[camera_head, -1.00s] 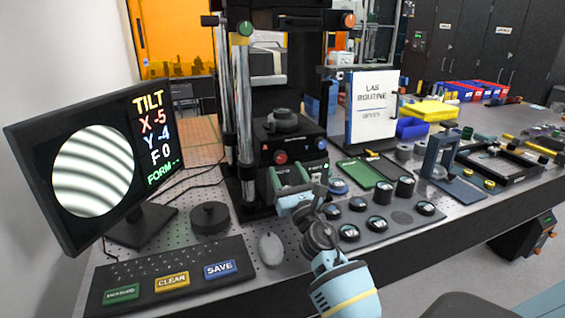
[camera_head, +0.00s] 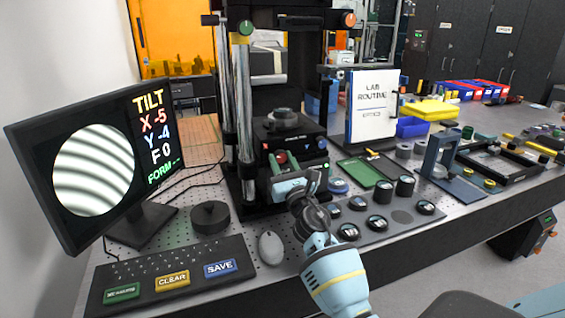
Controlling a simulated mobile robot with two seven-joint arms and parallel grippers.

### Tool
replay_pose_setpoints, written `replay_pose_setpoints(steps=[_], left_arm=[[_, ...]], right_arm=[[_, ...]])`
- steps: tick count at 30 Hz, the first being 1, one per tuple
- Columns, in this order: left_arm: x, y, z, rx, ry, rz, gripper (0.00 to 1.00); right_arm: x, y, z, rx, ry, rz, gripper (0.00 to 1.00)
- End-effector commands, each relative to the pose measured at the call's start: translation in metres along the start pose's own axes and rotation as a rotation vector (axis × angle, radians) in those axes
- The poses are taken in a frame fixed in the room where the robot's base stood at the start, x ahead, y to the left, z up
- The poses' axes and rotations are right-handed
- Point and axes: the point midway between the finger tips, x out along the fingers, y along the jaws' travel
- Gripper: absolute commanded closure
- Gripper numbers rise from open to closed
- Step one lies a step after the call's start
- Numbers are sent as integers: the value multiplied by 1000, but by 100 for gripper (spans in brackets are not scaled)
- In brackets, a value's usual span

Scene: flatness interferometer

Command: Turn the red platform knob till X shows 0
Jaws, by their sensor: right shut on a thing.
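The red platform knob (camera_head: 281,158) is on the front of the interferometer's black platform block, partly covered by my right gripper (camera_head: 284,166). The right gripper is shut on the red knob, its fingers at the knob's sides. The blue knob (camera_head: 322,144) is just to the right on the same block, clear of the gripper. The monitor (camera_head: 103,147) on the left reads TILT, X -5, Y -4, F 0, with FORM below showing dashes. Its round picture holds curved light and dark fringes. My left gripper is out of view.
A keyboard panel (camera_head: 208,250) with green, yellow and blue keys, a grey mouse (camera_head: 270,247) and a black round puck (camera_head: 210,217) are in front. Several dark round pieces stand right of my right arm. Chrome columns (camera_head: 242,110) rise just left of the knob.

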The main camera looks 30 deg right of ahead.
Motion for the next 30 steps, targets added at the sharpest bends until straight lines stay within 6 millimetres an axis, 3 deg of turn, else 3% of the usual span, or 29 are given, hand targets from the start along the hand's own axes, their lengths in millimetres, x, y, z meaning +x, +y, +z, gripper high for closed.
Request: replay_pose_setpoints(steps=[14, 30], left_arm=[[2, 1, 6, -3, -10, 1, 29], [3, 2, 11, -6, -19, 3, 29]], right_arm=[[-1, 2, -2, 98, 1, -41, 91], [0, 6, 1, 542, 1, -223, 91]])
